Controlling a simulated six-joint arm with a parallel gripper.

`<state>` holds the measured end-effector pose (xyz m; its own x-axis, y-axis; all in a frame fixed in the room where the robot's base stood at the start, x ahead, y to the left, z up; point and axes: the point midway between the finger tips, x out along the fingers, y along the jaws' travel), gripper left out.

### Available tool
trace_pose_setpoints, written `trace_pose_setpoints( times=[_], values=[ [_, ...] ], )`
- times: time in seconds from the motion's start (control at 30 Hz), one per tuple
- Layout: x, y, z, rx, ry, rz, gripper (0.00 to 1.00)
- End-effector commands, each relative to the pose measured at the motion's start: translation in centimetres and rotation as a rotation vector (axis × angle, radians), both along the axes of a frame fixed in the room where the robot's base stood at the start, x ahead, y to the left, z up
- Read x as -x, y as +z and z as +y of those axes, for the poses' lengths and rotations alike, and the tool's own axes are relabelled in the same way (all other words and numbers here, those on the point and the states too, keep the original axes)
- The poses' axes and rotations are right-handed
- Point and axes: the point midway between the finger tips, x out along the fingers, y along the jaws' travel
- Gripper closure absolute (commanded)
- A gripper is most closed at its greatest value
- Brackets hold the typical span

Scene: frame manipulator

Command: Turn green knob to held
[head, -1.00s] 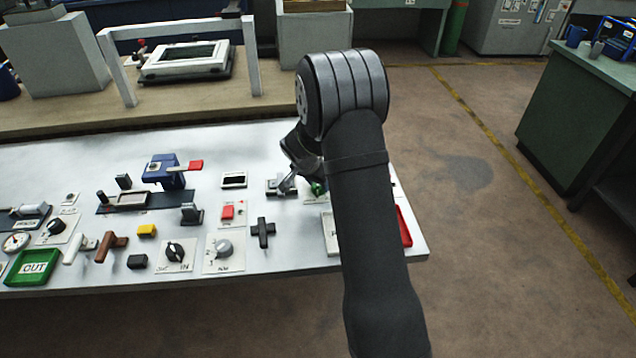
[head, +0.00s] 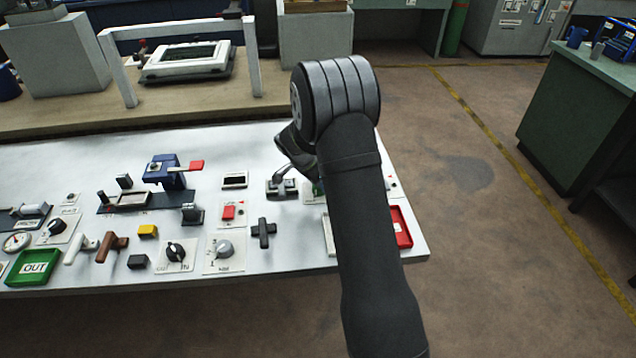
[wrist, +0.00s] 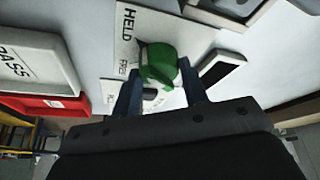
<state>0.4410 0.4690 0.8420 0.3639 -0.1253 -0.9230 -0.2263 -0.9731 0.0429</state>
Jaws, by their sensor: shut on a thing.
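The green knob (wrist: 160,62) stands on a white plate (wrist: 128,20) in the wrist view. The plate carries the word HELD and a second, partly hidden label that starts with FR. My gripper (wrist: 160,88) has one dark finger on each side of the knob and is shut on it. The knob looks turned at an angle to the plate; its exact pointer direction is unclear.
A white PASS tray (wrist: 30,65) and a red tray (wrist: 45,105) lie left of the knob in the wrist view. The red tray (head: 401,228) is at the table's right edge in the head view. A grey metal fixture (head: 281,187) stands close beside my gripper.

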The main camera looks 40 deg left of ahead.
Motion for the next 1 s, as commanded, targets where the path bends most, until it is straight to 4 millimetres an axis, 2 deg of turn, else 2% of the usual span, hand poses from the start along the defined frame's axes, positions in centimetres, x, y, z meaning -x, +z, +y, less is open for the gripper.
trace_pose_setpoints(
  times=[0.07, 0.1, 0.2, 0.47, 0.63, 0.77, 1.0],
  values=[
    [0.1, -0.1, 0.0, 0.001, -0.001, 0.002, 0.83],
    [0.1, -0.1, 0.0, 0.002, 0.0, 0.002, 0.56],
    [0.1, -0.1, 0.0, 0.001, 0.0, 0.002, 0.38],
    [0.0, 0.0, 0.0, 0.0, 0.001, 0.001, 0.38],
    [0.4, 1.1, 0.2, -0.001, 0.002, -0.001, 0.38],
    [1.3, 3.4, 0.6, -0.003, 0.003, -0.001, 0.38],
    [3.6, 9.0, 1.3, -0.004, 0.003, -0.002, 0.38]
  ],
)
